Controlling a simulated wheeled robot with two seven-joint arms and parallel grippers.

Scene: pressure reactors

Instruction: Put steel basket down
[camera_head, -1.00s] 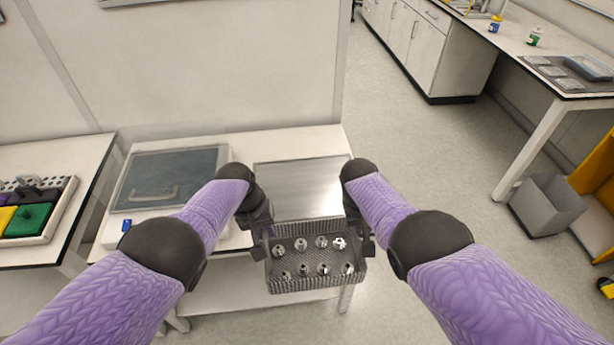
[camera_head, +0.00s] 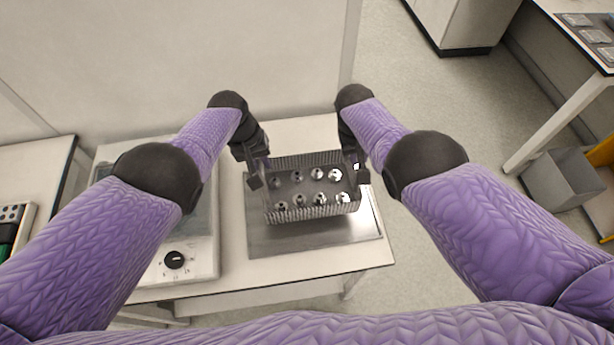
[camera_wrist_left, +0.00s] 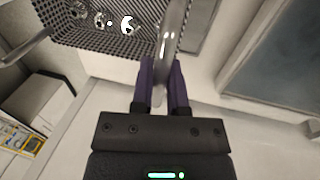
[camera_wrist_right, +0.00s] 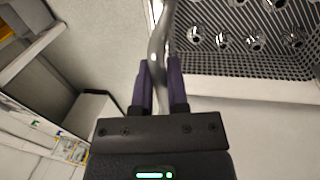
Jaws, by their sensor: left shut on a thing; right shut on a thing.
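The steel basket (camera_head: 312,212) is a mesh tray holding several shiny steel parts, held level between my two grippers. It also shows at the top of the left wrist view (camera_wrist_left: 70,42) and the right wrist view (camera_wrist_right: 250,65). My left gripper (camera_head: 257,172) is shut on the handle at the basket's left end. My right gripper (camera_head: 357,172) is shut on the handle at its right end. A flat steel plate (camera_head: 312,238) on the bench lies beneath the basket, partly hidden by it. I cannot tell whether the basket touches the plate.
The plate lies on a white bench (camera_head: 290,283). A white device with a black knob (camera_head: 174,260) stands left of the plate. A wall (camera_head: 270,60) rises behind the bench. A grey bin (camera_head: 560,180) stands on the floor at the right, where floor is open.

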